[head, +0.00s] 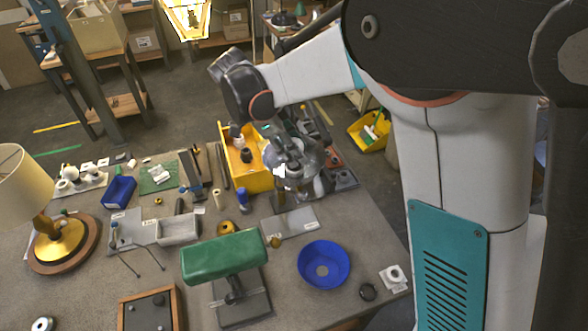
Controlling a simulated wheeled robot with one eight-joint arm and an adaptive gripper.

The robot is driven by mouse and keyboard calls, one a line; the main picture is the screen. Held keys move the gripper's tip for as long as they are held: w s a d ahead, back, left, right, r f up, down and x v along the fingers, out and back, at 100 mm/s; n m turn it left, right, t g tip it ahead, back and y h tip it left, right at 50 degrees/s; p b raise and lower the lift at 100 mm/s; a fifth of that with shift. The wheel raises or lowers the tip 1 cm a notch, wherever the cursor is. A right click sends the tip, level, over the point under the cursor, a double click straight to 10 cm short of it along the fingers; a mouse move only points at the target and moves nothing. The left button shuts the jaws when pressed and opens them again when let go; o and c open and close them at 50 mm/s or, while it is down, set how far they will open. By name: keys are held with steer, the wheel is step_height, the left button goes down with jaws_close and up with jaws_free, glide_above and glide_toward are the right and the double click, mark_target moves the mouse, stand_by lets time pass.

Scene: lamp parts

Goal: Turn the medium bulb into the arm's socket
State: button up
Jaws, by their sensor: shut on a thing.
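My gripper (292,170) points down at the back right of the bench, over the yellow bin's right side. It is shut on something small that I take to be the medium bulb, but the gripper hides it. A silvery, shiny lamp head (314,182) sits right by my fingers. I cannot make out the arm's socket there, nor whether the bulb touches it. A white bulb holder (88,184) with rounded white bulbs lies at the far left.
A yellow bin (256,180) stands left of my gripper. In front are a green-shaded lamp (222,256), a blue bowl (324,264) and a grey tray (178,230). A cream-shaded lamp (22,186) stands at left. Bare bench shows between the small parts.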

steer(key=m+g, duration=0.1)
steer(key=m, duration=0.2)
steer(key=shift+w+f+g+b, duration=0.1)
steer(key=shift+g+b, duration=0.2)
steer(key=shift+b, duration=0.05)
steer(key=m+g+y, duration=0.1)
steer(key=m, duration=0.2)
steer(key=shift+m+g, duration=0.4)
steer(key=o, duration=0.8)
steer(key=n+t, duration=0.1)
steer(key=n, duration=0.1)
steer(key=n+t+b, duration=0.1)
steer(key=n, duration=0.1)
steer(key=shift+s+h, duration=0.2)
steer(key=shift+h, duration=0.2)
steer(key=n+t, duration=0.1)
steer(key=n, duration=0.2)
steer(key=shift+w, duration=0.1)
